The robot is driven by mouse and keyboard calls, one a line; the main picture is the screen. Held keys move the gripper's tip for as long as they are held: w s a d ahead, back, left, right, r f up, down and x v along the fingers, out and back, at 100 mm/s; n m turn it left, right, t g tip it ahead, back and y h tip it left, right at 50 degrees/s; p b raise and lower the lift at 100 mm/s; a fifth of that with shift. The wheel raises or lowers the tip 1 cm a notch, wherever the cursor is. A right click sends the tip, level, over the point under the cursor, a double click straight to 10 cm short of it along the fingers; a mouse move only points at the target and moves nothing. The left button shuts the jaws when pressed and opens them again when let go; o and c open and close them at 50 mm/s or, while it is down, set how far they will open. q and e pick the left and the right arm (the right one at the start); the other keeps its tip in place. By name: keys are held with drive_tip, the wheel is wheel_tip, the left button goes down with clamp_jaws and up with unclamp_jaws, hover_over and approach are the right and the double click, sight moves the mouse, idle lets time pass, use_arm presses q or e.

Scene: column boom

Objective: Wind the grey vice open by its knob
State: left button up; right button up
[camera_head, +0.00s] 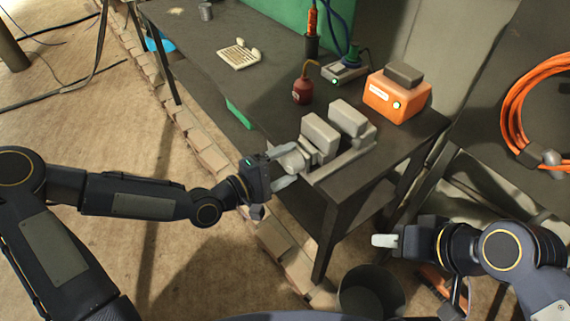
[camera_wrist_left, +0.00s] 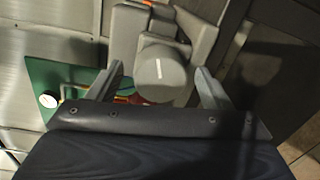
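The grey vice (camera_head: 345,160) sits at the near corner of the dark workbench, its two blocky jaws standing slightly apart. Its round knob (camera_head: 292,160) faces my left gripper (camera_head: 279,168). The left gripper's fingers (camera_wrist_left: 158,80) are open on either side of the knob, with a clear gap on the left and a narrower one on the right. My right gripper (camera_head: 385,240) is away from the vice, right of the bench leg; its finger opening is hidden.
An orange box (camera_head: 395,98), a red oil can (camera_head: 302,90), a small grey device (camera_head: 344,72) and a beige keyboard-like item (camera_head: 239,55) stand on the workbench (camera_head: 205,75). A dark bin (camera_head: 370,290) is below.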

use_arm(q)
drive_tip(key=v, duration=0.7)
drive_tip(key=shift+s+a, duration=0.25)
drive_tip(key=shift+a, duration=0.1)
drive_tip(key=shift+f, duration=0.1)
drive_tip(key=s+a+f+m+g+y, duration=0.2)
drive_tip(key=a+f+m+g+y, duration=0.15)
drive_tip(key=a+f+y, duration=0.3)
drive_tip(key=s+a+r+m+y, duration=0.1)
drive_tip(key=s+a+r+y, duration=0.15)
drive_tip(key=a, duration=0.25)
drive_tip(key=s+a+r+m+y, duration=0.1)
drive_tip(key=a+y, duration=0.3)
drive_tip(key=s+r+h, duration=0.1)
drive_tip(key=s+r, duration=0.3)
drive_tip(key=s, duration=0.2)
drive_tip(key=s+a+r+m+h, duration=0.1)
drive_tip(key=s+r, duration=0.3)
drive_tip(key=s, duration=0.2)
drive_tip(key=shift+s, duration=0.3)
